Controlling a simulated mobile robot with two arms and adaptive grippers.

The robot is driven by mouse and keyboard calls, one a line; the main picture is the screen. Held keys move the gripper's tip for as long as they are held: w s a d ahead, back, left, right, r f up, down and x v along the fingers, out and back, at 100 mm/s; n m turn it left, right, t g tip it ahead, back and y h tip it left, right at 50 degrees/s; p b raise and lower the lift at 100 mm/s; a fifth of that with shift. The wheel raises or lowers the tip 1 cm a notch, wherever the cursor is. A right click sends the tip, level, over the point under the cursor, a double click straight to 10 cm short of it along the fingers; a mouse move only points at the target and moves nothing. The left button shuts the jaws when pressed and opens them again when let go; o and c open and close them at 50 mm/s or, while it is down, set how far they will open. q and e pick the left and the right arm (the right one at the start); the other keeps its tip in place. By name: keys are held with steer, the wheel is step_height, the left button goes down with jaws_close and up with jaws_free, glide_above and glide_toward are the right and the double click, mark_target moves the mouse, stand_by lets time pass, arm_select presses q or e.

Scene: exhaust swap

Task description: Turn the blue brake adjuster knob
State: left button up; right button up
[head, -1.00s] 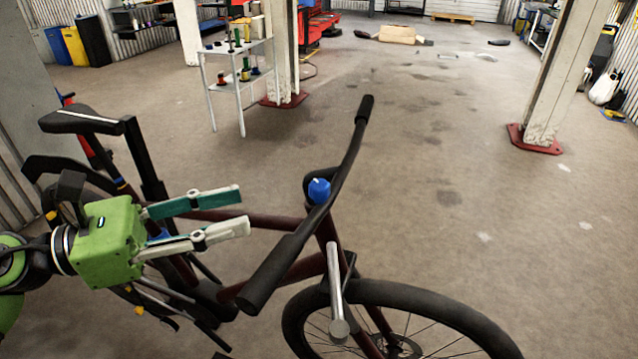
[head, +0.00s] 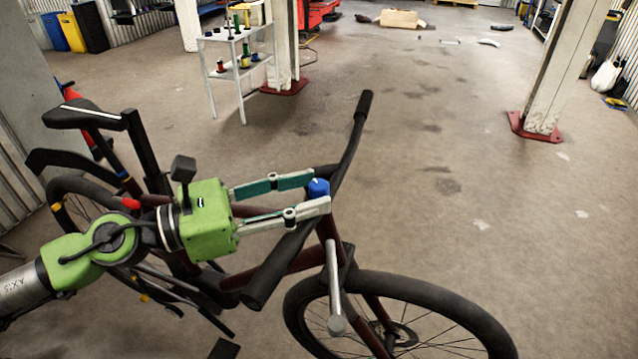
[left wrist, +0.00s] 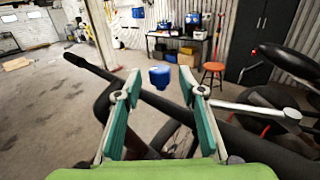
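The blue brake adjuster knob (head: 318,187) sits on the black handlebar (head: 352,150) of a dark red bicycle. My left gripper (head: 320,193) reaches in from the left, with its two fingertips at the knob in the head view. In the left wrist view the knob (left wrist: 159,76) shows between and just beyond the open fingertips (left wrist: 160,82), with a gap on each side. The fingers are spread apart and hold nothing. I cannot tell whether either finger touches the knob. My right gripper is in neither view.
The bicycle's saddle (head: 85,114) is at the left and its front wheel (head: 400,310) at the lower right. A white shelf (head: 240,70) with small parts stands behind. A pillar (head: 560,75) is at the right. The floor right of the bicycle is mostly clear.

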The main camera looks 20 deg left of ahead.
arm_select(q)
steer(key=shift+p+x, duration=0.75)
steer(key=shift+x, duration=0.15)
steer(key=shift+w+d, duration=0.25)
steer(key=shift+d, duration=0.05)
jaws_close()
